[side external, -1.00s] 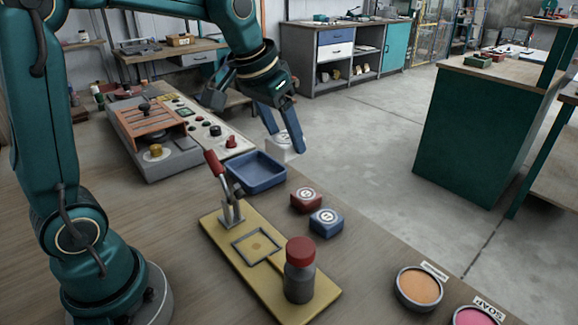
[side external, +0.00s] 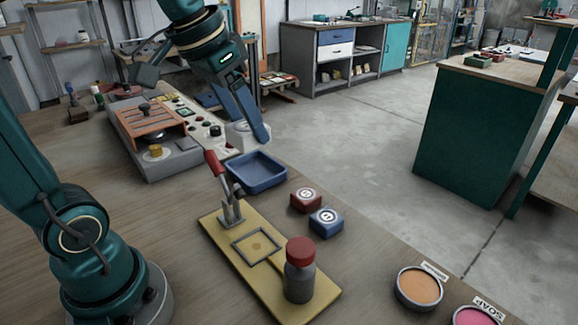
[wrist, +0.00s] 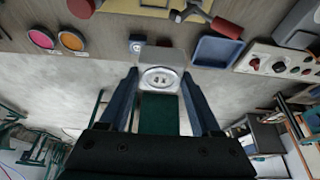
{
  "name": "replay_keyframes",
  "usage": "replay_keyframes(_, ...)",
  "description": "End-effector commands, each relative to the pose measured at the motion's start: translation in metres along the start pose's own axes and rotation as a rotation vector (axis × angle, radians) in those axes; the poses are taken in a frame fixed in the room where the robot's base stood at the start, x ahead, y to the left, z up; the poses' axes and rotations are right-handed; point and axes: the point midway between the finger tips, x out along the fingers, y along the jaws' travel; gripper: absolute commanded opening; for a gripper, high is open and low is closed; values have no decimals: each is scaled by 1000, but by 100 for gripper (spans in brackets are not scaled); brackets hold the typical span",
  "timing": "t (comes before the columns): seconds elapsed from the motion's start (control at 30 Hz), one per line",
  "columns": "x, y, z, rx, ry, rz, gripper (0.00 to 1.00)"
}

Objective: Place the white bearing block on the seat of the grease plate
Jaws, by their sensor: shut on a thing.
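My gripper (side external: 242,132) is shut on the white bearing block (side external: 236,138) and holds it in the air beyond the blue tray. In the wrist view the block (wrist: 161,78) sits between the two blue fingers of my gripper (wrist: 161,88), its round bearing face showing. The yellow grease plate (side external: 224,243) lies on the bench nearer the camera. Its seat is a square grey frame (side external: 236,245) with an orange-brown spot inside, and no block is in it. A red-handled toggle clamp (side external: 217,165) stands at the plate's far end. A red-capped grey bottle (side external: 299,280) stands at its near end.
A blue tray (side external: 232,187) lies between my gripper and the plate. A red block (side external: 306,201) and a blue block (side external: 327,223) sit right of the plate. Two round tins (side external: 419,289) are at the bench's near right. A control panel (side external: 170,165) is at the left.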

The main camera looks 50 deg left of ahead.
Motion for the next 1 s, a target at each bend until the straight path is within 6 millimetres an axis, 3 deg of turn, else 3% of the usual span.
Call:
replay_keyframes(0.37,-12,-66,43,-539,1,-228,0)
replay_keyframes(0.63,-39,-118,110,-1208,2,-510,0)
replay_keyframes(0.8,-62,-133,160,-1673,2,-703,0)
replay_keyframes(1.0,-78,-134,194,-1998,4,-837,0)
